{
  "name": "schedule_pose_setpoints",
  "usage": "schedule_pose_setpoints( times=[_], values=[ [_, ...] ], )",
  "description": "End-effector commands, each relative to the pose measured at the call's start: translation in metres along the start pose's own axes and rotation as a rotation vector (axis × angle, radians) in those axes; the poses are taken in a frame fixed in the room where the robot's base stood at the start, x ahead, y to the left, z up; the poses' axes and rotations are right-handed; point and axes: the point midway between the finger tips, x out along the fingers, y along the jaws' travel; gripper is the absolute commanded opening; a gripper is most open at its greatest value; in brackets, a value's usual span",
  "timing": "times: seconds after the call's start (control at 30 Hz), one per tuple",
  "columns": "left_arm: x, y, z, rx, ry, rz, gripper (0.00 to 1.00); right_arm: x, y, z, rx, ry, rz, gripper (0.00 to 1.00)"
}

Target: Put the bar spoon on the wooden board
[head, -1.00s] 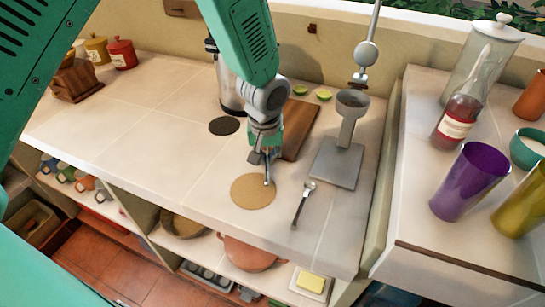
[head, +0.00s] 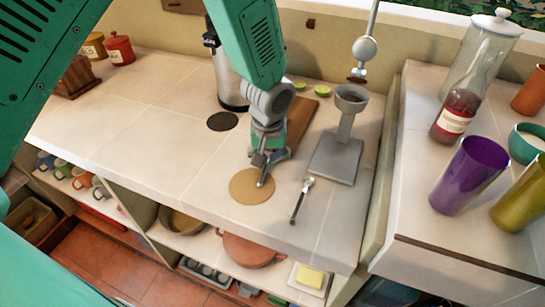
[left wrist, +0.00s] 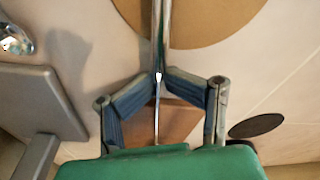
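The wooden board (head: 299,122) lies farther back, partly hidden behind my left arm. My right gripper is not in view.
The cork mat (head: 252,187) is below the left gripper. A grey stand with a cup (head: 335,160) rises right of the board. A steel canister (head: 232,80) and dark disc (head: 222,121) are behind left.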

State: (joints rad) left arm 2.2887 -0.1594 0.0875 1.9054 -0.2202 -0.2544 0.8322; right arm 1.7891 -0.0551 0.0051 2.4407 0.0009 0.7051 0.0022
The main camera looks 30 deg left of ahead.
Motion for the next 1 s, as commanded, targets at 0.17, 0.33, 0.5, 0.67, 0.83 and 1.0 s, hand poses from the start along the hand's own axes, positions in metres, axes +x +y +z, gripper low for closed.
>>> schedule_pose_setpoints(
  times=[0.17, 0.33, 0.5, 0.67, 0.83, 1.0],
  values=[
    [-0.016, 0.002, -0.003, 0.000, 0.006, 0.000, 0.26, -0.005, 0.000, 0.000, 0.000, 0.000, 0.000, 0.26],
    [-0.050, 0.002, -0.004, 0.000, 0.012, 0.001, 0.26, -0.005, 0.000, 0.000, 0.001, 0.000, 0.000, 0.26],
    [-0.089, 0.002, -0.004, -0.001, 0.012, 0.003, 0.26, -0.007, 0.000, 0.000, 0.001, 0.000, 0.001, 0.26],
    [-0.116, 0.000, -0.005, -0.001, 0.010, 0.003, 0.26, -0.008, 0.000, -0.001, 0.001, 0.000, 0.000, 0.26],
    [-0.131, 0.001, -0.004, 0.000, 0.008, 0.001, 0.26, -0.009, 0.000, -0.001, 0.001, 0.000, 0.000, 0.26],
    [-0.135, 0.002, -0.003, 0.001, 0.008, 0.000, 0.26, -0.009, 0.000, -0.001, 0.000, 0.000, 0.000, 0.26]
  ],
)
